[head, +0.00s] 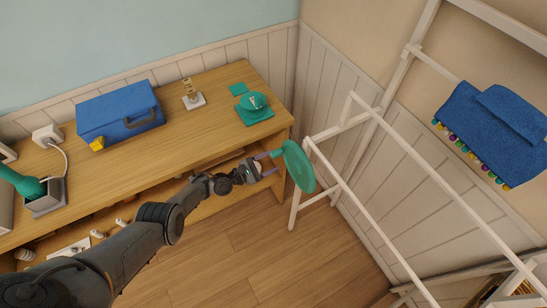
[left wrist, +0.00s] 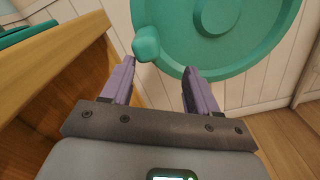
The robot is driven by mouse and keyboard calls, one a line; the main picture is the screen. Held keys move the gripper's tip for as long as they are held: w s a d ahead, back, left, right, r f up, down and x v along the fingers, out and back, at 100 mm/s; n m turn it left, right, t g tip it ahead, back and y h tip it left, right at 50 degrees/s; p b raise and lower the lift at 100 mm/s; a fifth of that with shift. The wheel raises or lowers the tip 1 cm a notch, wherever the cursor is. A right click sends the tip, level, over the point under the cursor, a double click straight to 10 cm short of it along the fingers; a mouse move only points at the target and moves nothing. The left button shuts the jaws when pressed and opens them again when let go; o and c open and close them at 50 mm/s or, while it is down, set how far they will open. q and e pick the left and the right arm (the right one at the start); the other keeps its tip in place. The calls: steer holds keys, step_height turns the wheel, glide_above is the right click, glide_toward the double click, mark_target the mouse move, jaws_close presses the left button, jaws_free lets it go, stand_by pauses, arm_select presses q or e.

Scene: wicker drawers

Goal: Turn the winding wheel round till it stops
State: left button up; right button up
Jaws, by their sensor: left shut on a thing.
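The winding wheel (head: 298,166) is a teal disc by the near left corner of the white rack, facing the desk's right end. It also shows large at the top of the left wrist view (left wrist: 225,30), with a teal knob (left wrist: 146,45) near its rim. My left gripper (head: 272,161) reaches the wheel from the left. My right gripper is not in view.
The white rack (head: 345,185) stands to the right. A blue cloth (head: 490,125) hangs there. Floor (head: 270,255) is open below.

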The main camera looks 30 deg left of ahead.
arm_select(q)
steer(key=p+v, duration=0.2)
steer(key=v, duration=0.7)
steer(key=shift+s+p, duration=0.2)
steer(key=shift+p, duration=0.2)
stand_by(0.6)
steer(key=p+v, duration=0.1)
steer(key=v, duration=0.9)
steer(key=shift+s+a, duration=0.25)
steer(key=shift+s, duration=0.1)
steer(key=shift+c, duration=0.3)
